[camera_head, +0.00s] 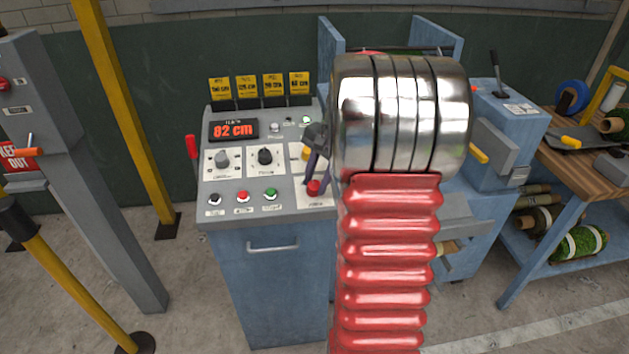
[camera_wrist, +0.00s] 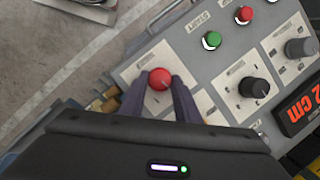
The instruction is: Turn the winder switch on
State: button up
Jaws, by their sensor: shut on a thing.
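The control console (camera_head: 265,225) stands in the middle of the head view, with a sloping grey panel. A red ball-topped switch (camera_head: 313,187) sits at the panel's lower right, on a white plate whose label is too small to read surely. It also shows in the wrist view as a red ball (camera_wrist: 160,78). My gripper (camera_head: 315,165) reaches down to it from above. In the wrist view my gripper's dark fingers (camera_wrist: 160,92) stand on either side of the switch, shut on it. The switch's stem is hidden below the ball, so its position is hard to tell.
A green button (camera_wrist: 212,41) and a red button (camera_wrist: 244,14) sit near the switch, with a black knob (camera_wrist: 253,88) beside them. A display (camera_head: 233,130) reads 82 cm. A yellow post (camera_head: 125,110) stands left; a workbench (camera_head: 575,170) with rolls stands right.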

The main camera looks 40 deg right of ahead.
jog(key=m+t, duration=0.1)
jog(key=m, duration=0.1)
jog(key=m+t, duration=0.1)
jog(key=m, duration=0.2)
jog(key=shift+s+a, duration=0.1)
jog(key=m, duration=0.3)
jog(key=m+t+h, duration=0.1)
jog(key=m, duration=0.2)
jog(key=shift+s+a+t, duration=0.1)
jog(key=shift+t, duration=0.2)
jog(key=o, duration=1)
jog(key=shift+s+f, duration=0.1)
jog(key=shift+o, duration=0.2)
jog(key=v, duration=1.3)
jog(key=shift+s+r, duration=0.15)
jog(key=shift+r, duration=0.2)
